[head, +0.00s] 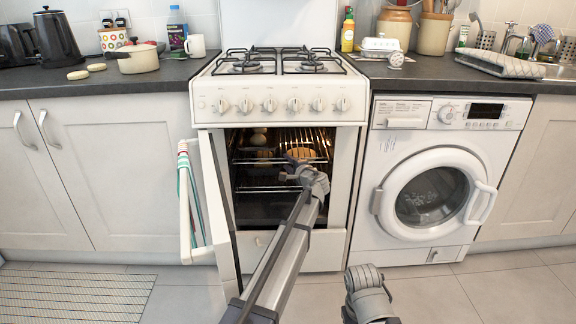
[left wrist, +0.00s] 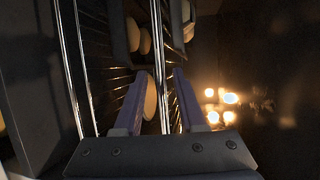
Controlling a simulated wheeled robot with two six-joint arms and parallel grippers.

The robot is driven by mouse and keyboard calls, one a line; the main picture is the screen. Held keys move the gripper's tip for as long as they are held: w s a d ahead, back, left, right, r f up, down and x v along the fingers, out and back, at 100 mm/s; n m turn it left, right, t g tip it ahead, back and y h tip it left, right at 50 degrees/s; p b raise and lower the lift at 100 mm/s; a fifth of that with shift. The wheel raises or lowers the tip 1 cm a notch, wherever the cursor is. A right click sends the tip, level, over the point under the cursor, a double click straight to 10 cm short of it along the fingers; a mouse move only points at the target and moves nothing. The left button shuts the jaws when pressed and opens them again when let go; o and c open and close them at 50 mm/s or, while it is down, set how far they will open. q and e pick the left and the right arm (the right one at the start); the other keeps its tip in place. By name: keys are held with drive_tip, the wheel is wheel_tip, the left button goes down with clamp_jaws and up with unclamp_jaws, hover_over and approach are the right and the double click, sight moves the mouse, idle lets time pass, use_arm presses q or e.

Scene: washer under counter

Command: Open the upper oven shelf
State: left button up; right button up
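The oven (head: 355,190) has its door (head: 218,205) swung open to the left. The upper oven shelf (head: 270,160) is a wire rack inside, with a round tan food item (head: 299,154) on it. My left gripper (head: 300,160) reaches into the oven opening at the height of the upper shelf. In the left wrist view its two fingers (left wrist: 160,75) are apart. A thin rack bar (left wrist: 157,50) runs between them, and a tan round item (left wrist: 151,97) shows beyond; I cannot tell whether the fingers touch the bar. Part of my right arm (head: 368,293) shows low, its fingers unclear.
A lower rack (head: 265,189) is below. A striped towel (head: 190,205) hangs on the door handle. The washing machine (head: 430,185) stands to the right, its door closed. Pale round items (head: 258,136) sit higher inside the oven at left. The floor at right (head: 500,290) is clear.

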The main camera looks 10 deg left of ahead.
use_arm(q)
drive_tip(key=shift+w+a, duration=0.1)
clamp_jaws()
idle(1.4)
